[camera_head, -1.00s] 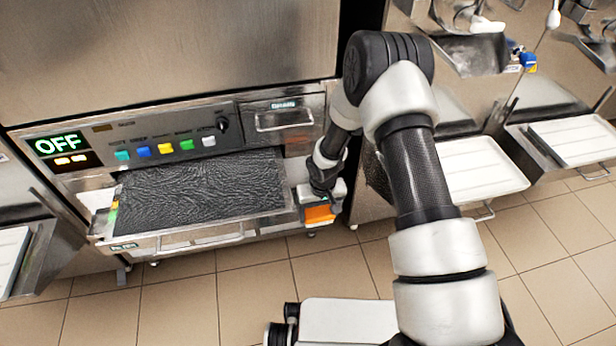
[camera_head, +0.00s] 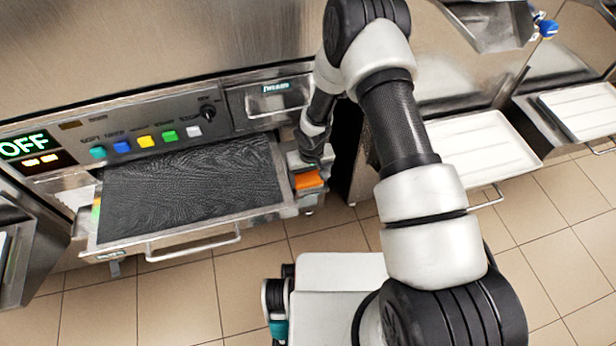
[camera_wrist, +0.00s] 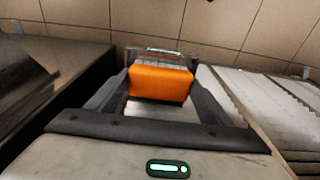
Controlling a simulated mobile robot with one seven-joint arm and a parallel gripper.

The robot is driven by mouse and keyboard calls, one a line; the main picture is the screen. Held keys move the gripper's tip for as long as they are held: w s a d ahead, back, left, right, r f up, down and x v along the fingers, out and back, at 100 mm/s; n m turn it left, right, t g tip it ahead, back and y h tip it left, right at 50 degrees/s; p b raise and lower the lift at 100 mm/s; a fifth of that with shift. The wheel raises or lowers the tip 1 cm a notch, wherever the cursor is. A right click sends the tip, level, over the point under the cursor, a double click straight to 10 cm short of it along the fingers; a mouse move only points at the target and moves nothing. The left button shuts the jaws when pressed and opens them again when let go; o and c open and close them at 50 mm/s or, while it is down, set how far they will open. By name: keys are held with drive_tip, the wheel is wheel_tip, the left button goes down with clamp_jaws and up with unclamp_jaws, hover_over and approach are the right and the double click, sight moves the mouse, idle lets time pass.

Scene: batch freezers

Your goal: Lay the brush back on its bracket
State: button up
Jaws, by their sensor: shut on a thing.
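The brush shows as an orange block (camera_head: 308,180) at the right side of the pulled-out tray, close to its front right corner. In the wrist view the orange block (camera_wrist: 160,83) sits between the two dark fingers of my gripper (camera_wrist: 160,90). My gripper (camera_head: 306,168) is shut on it. A pale grey ridged part shows just beyond the block in the wrist view; I cannot tell whether it is brush or bracket. The bracket cannot be made out clearly; my gripper and the brush cover that area.
The dark-surfaced tray (camera_head: 115,238) with a front handle sticks out left of my gripper. Above it are coloured buttons (camera_head: 145,142), an OFF display (camera_head: 24,145) and a small drawer (camera_head: 270,101). A white tray (camera_head: 490,145) stands right. Tiled floor is open in front.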

sight(310, 182)
drive_tip(key=shift+r, duration=0.1)
drive_tip(key=o, duration=1.2)
drive_tip(key=shift+c, duration=0.2)
wheel_tip(310, 182, up, 12)
drive_tip(key=s+p, duration=0.1)
drive_tip(key=p, duration=0.2)
drive_tip(key=shift+d, duration=0.2)
drive_tip(key=shift+s, duration=0.1)
